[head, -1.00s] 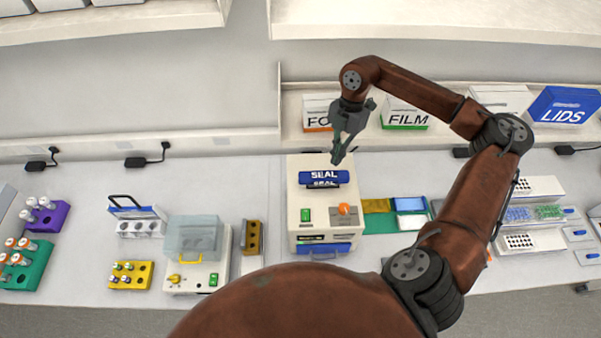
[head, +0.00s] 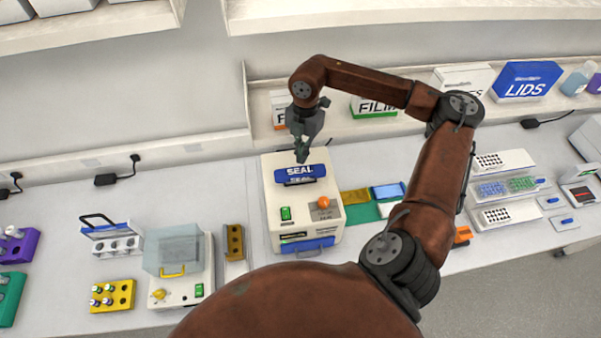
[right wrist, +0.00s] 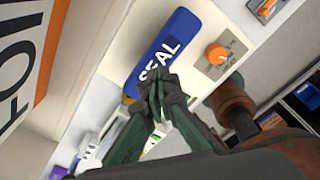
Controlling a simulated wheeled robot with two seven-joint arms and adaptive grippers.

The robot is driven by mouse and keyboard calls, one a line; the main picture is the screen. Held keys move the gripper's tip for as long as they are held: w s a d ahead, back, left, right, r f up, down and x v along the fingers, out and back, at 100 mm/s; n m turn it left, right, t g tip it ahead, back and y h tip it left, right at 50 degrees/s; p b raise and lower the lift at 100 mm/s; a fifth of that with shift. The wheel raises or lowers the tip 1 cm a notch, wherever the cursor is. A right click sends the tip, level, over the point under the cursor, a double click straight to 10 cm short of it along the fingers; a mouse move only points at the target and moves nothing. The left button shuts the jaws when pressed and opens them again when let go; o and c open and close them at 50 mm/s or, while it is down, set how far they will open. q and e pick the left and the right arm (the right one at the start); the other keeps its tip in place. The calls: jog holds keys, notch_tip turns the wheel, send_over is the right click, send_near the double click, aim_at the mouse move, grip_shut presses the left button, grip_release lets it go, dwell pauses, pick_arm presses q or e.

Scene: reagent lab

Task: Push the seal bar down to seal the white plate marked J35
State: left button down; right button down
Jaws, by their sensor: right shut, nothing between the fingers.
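The plate sealer (head: 277,215) is a cream box on the bench with a blue bar marked SEAL (head: 300,174) on its top, a green switch, an orange knob and a blue front drawer. The seal bar also shows in the right wrist view (right wrist: 163,52). My right gripper (head: 301,158) is shut and empty, pointing down at the bar's back edge. In the right wrist view its fingertips (right wrist: 157,82) overlap the bar's lettering; I cannot tell whether they touch it. The white plate marked J35 is not visible. My left gripper is not in view.
A green mat with a yellow and a blue-white plate (head: 388,191) lies right of the sealer. A clear-lidded device (head: 180,285) and a yellow tube rack (head: 112,296) stand left. Shelf boxes, including FILM (head: 373,107) and LIDS (head: 527,82), sit behind my right arm.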

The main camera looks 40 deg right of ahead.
aim_at(305, 166)
jog(key=shift+a+f+b, duration=0.2)
jog(key=shift+f+b, duration=0.6)
jog(key=shift+f, duration=1.2)
notch_tip(305, 166, down, 4)
jog(key=b, duration=0.3)
jog(key=shift+s+f, duration=0.1)
jog(key=shift+f, duration=0.05)
jog(key=shift+w+d+r, duration=0.2)
jog(key=shift+d, duration=0.3)
jog(key=shift+w+d+r, duration=0.2)
jog(key=shift+d+r, duration=0.05)
jog(key=shift+d, duration=0.2)
jog(key=shift+w+d+r, duration=0.2)
jog(key=shift+d, duration=0.3)
jog(key=shift+r, duration=0.1)
